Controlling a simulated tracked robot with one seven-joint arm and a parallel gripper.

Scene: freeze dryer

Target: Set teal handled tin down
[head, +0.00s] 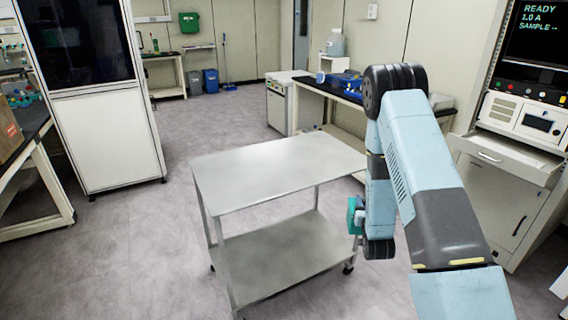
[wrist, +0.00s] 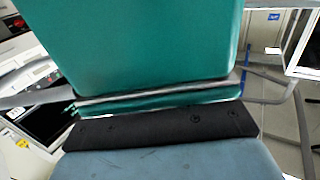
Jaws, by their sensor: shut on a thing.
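The teal handled tin (wrist: 150,45) fills the upper middle of the wrist view, with a thin grey metal bar across its lower part. In the head view only a small teal part (head: 352,215) shows at the left of my arm's end, beside the right side of the metal cart (head: 275,170). My gripper (wrist: 160,128) is shut on the tin. Its fingertips are mostly hidden by the tin, and in the head view by my arm. The tin's underside and what is beneath it are not visible.
The cart's top is bare, and its lower shelf (head: 285,262) is empty. A bench with blue trays (head: 345,82) stands behind the cart. A machine with an open drawer (head: 500,150) is at the right, and a white cabinet (head: 105,140) at the left. Floor left of the cart is clear.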

